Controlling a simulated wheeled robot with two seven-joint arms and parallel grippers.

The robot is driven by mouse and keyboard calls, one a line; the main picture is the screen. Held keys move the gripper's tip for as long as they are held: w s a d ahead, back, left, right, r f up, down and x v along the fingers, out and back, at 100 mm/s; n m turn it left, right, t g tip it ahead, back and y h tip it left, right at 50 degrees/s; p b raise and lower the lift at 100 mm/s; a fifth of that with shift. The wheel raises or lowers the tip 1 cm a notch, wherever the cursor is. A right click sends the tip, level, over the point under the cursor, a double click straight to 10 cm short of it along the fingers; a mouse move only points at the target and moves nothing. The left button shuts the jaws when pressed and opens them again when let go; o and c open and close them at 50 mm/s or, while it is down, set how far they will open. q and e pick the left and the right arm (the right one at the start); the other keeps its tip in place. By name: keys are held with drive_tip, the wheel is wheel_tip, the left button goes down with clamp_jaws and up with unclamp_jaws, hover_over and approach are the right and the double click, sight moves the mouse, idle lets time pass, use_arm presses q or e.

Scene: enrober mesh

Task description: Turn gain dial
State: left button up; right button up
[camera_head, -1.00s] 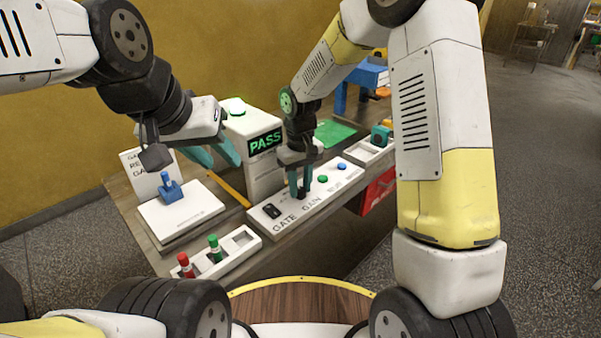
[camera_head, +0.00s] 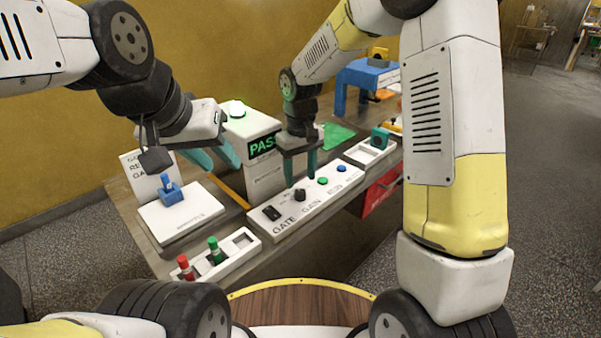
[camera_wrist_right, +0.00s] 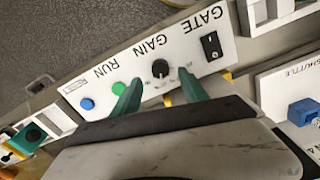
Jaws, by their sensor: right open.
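The gain dial (camera_head: 300,194) is a small black knob on the white control panel (camera_head: 330,192), above the GAIN label. My right gripper (camera_head: 300,176) is open, its teal fingers pointing down just above the dial and apart from it. In the right wrist view the dial (camera_wrist_right: 160,68) shows uncovered between and beyond the two spread fingertips (camera_wrist_right: 158,78). Its pointer mark is too small to read in the head view. My left gripper (camera_head: 222,166) is open and empty, above the table behind the white shuttle plate.
The panel also has a black GATE rocker switch (camera_head: 272,213), a green button (camera_head: 323,181) and a blue button (camera_head: 342,167). A display box (camera_head: 262,170) reading PASS stands behind. A rack (camera_head: 232,256) with red and green pegs lies at front left.

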sight(301, 192)
drive_tip(key=shift+r, duration=1.7)
drive_tip(key=shift+d+r, duration=0.1)
drive_tip(key=shift+r, duration=0.1)
drive_tip(key=s+d+r+m+t+y, duration=0.1)
drive_tip(key=s+d+r+m+t, duration=0.2)
drive_tip(key=s+d+r, duration=0.7)
drive_tip(key=s+d+r+m+t+y, duration=0.1)
drive_tip(key=s+d+r+m+t, duration=0.1)
drive_tip(key=s, duration=0.8)
wheel_tip(301, 192, up, 2)
drive_tip(key=shift+s+d+r+m+t, duration=0.1)
drive_tip(key=shift+s+d+m+t, duration=0.3)
drive_tip(key=shift+d, duration=0.75)
drive_tip(key=shift+w, duration=0.15)
